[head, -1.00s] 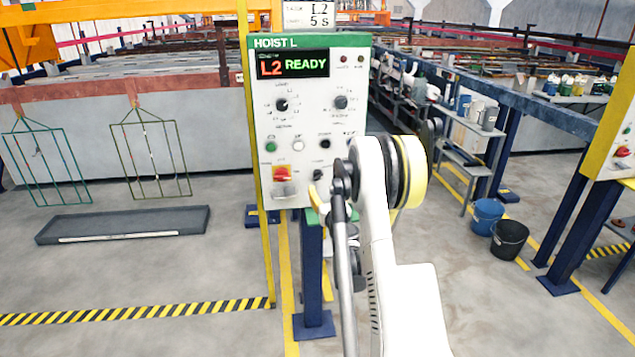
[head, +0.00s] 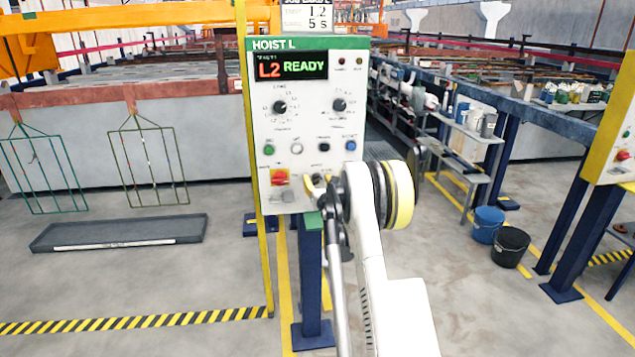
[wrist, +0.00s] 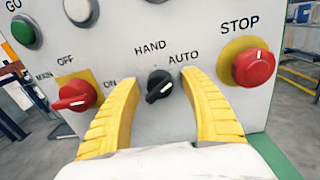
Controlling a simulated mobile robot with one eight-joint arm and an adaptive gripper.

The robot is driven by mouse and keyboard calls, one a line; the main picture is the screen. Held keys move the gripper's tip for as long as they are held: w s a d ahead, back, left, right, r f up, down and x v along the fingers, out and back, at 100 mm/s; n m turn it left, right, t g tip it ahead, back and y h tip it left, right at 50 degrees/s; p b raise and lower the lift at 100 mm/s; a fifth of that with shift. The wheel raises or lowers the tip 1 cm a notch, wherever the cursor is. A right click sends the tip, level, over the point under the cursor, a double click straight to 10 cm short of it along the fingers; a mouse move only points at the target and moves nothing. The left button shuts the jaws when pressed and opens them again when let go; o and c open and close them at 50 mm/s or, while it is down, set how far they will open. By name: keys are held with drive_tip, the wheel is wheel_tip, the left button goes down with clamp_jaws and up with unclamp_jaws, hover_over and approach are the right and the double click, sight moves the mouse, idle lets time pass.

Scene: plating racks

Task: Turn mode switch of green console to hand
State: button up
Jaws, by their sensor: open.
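The green-topped console (head: 300,130) labelled HOIST L stands upright in the head view, its display reading L2 READY. Its black mode switch (wrist: 158,86) shows in the wrist view below the words HAND and AUTO. The switch is slanted, and its white line runs up to the right, toward AUTO. My gripper (wrist: 160,78) is open, with one yellow finger on each side of the switch. I cannot tell whether either finger touches it. In the head view my gripper (head: 318,184) is at the console's lower part and hides the switch.
A red main switch (wrist: 76,95) sits left of my fingers, and a red STOP button (wrist: 253,67) sits close on the right. White and green buttons are above. In the head view a yellow post (head: 252,150) stands along the console's left edge. Buckets (head: 487,224) stand on the floor at right.

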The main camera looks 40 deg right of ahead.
drive_tip(key=c, duration=1.2)
drive_tip(key=shift+o, duration=0.2)
drive_tip(key=n, duration=0.5)
drive_tip(key=shift+n, duration=0.3)
drive_tip(key=n, duration=0.5)
drive_tip(key=shift+n+g+p, duration=0.4)
drive_tip(key=o, duration=1.2)
drive_tip(key=shift+c, duration=0.2)
drive_tip(key=f+v, duration=0.1)
drive_tip(key=v, duration=1.1)
drive_tip(key=shift+r, duration=0.35)
